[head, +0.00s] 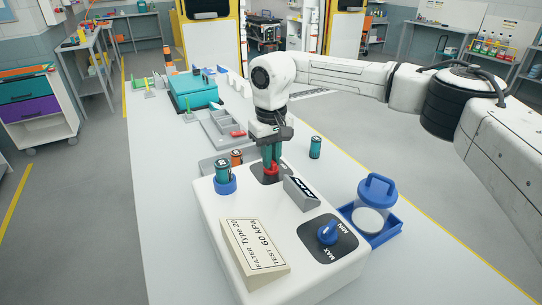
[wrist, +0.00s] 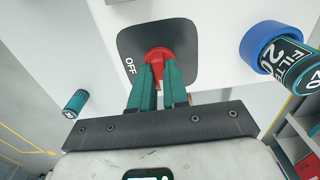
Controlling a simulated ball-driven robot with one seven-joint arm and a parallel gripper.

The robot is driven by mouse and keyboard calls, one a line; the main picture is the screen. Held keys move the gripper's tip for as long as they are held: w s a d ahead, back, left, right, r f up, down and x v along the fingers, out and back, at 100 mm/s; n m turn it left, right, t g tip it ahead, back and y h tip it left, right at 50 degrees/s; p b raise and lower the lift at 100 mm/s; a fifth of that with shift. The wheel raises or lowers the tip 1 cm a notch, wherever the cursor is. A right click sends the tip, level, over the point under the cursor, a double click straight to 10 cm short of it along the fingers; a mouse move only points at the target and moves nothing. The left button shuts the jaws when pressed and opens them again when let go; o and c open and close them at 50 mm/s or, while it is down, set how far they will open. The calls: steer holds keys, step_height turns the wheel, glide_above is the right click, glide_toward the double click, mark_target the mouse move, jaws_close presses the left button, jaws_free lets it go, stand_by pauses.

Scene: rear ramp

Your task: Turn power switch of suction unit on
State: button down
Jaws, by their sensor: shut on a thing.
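The suction unit (head: 212,212) is a white box on the long table, with a test label on its sloped front. Its red power switch (head: 271,170) sits on a dark plate at the unit's far end. In the wrist view the red switch (wrist: 157,54) shows on the dark plate (wrist: 190,45), with "OFF" printed left of it. My gripper (head: 270,158) points down at the switch, its green fingers (wrist: 156,75) closed around the red handle. The fingers hide part of the handle and plate, so I cannot tell the switch's exact setting.
A blue MIN/MAX knob (head: 327,233) and a gauge block (head: 301,193) are on the unit. A filter cylinder stands in a blue ring (head: 225,185) at left. A blue-lidded jar (head: 374,192) is at right. A green cylinder (head: 315,147) stands behind.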

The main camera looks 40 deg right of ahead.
steer(key=c, duration=1.1)
jaws_free()
steer(key=shift+r, duration=0.1)
step_height(320, 180, up, 11)
steer(key=shift+f+b, duration=0.15)
steer(key=shift+b, duration=0.45)
